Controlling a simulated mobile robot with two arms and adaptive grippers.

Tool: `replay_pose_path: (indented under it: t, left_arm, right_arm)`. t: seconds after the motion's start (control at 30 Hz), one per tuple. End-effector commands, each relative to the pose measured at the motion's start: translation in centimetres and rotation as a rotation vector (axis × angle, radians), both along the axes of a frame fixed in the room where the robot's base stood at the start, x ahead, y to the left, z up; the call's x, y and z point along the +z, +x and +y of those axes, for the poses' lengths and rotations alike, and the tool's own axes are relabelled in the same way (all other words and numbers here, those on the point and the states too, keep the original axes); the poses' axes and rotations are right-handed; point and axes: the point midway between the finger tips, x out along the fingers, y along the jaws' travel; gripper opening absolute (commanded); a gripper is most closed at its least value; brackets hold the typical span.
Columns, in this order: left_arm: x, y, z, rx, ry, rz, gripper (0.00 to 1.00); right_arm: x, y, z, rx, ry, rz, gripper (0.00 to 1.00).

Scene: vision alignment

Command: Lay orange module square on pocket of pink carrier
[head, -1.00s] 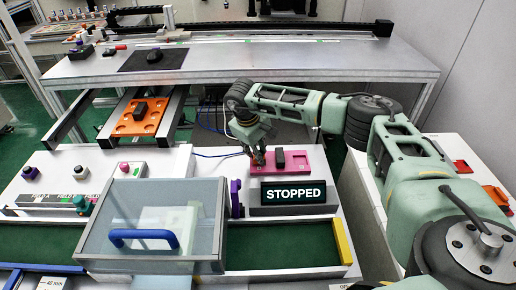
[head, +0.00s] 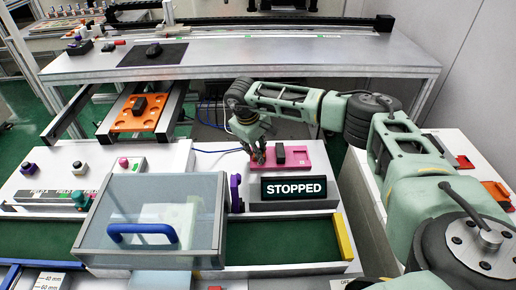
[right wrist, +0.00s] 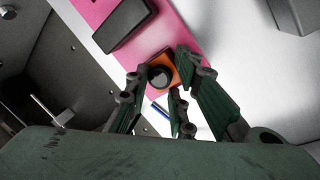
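The pink carrier (head: 300,162) lies flat on the white bench top behind the STOPPED sign. A dark block (head: 279,154) sits on it; in the right wrist view this block (right wrist: 122,25) is at the upper left. My right gripper (head: 258,154) points down over the carrier's left end. In the right wrist view its fingers (right wrist: 162,72) close on both sides of the small orange module (right wrist: 173,61), which has a round dark top. The module is over the carrier's pink surface near its edge; whether it touches cannot be told. The pocket is not distinguishable. My left gripper is not in view.
The STOPPED sign (head: 294,189) stands close in front of the carrier. A clear-lidded box (head: 150,215) with a blue handle is at front left. An orange tray (head: 125,122) with a dark block is at back left. A purple piece (head: 235,193) stands left of the sign.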

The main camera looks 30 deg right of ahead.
Motion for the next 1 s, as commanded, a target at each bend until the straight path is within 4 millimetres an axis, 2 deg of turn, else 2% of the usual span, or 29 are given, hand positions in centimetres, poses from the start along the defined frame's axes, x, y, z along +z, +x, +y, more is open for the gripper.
replay_pose_path:
  t: [0.03,0.23,0.57,0.77,1.0]
  left_arm:
    - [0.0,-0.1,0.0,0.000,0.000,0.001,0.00]
    - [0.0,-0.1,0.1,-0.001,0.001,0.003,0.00]
    - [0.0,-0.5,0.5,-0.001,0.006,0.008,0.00]
    - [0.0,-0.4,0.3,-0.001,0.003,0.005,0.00]
    - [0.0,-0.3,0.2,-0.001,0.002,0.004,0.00]
  right_arm:
    - [0.0,0.0,0.0,0.000,0.000,0.000,0.27]
    - [0.0,0.0,0.0,0.000,0.000,0.001,0.43]
    - [0.3,0.0,0.1,0.000,0.000,0.000,0.43]
    - [3.1,-0.1,0.8,0.001,0.001,-0.004,0.43]
    - [8.1,-0.5,2.1,0.001,0.001,-0.004,0.43]
